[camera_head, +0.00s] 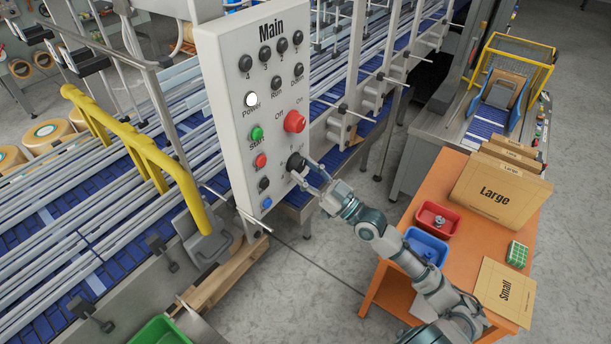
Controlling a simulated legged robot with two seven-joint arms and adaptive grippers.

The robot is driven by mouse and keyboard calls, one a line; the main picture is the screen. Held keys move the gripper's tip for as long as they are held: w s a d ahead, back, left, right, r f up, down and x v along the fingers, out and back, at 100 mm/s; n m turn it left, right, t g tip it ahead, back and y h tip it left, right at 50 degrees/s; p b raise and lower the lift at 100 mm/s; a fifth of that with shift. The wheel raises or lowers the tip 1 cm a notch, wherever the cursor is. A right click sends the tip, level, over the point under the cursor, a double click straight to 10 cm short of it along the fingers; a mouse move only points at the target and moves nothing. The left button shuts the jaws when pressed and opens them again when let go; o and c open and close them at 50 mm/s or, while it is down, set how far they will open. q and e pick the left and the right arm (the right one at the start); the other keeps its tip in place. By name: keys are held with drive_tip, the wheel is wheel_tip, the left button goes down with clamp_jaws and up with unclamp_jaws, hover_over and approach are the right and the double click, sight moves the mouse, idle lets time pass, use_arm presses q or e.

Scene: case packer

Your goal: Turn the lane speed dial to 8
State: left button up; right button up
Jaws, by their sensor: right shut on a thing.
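The main control panel (225,90) is a white upright box marked "Main", with several buttons and knobs. A black dial (295,161) sits low on its right side, below the red Off/On knob (294,121). My right gripper (305,176) reaches in from the lower right and is shut on the black dial, its fingers around the knob. The marks around the dial are too small to read, so its setting cannot be told. My left gripper is not in view.
An orange table (455,240) at right holds red (436,218) and blue bins (428,246) and cardboard marked "Large" (497,193) and "Small" (503,291). A yellow rail (140,150) and blue conveyor lanes lie left of the panel. Grey floor is open between panel and table.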

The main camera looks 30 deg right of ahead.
drive_tip(key=n+b, duration=0.2)
drive_tip(key=n+g+y+b, duration=0.1)
drive_tip(key=n+b, duration=0.1)
drive_tip(key=b, duration=0.1)
drive_tip(key=n+y+b, duration=0.1)
drive_tip(key=n+b, duration=0.1)
drive_tip(key=shift+w+d+g, duration=0.15)
drive_tip(key=shift+d+g, duration=0.1)
drive_tip(key=shift+g, duration=0.15)
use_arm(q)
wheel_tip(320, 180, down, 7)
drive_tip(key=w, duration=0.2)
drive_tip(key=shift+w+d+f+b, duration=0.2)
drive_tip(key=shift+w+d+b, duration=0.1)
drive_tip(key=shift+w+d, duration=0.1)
use_arm(e)
drive_tip(key=shift+r+n+y, duration=0.15)
drive_tip(key=shift+n+y, duration=0.15)
drive_tip(key=o, duration=1.2)
drive_tip(key=shift+c, duration=0.2)
drive_tip(key=shift+d, duration=0.1)
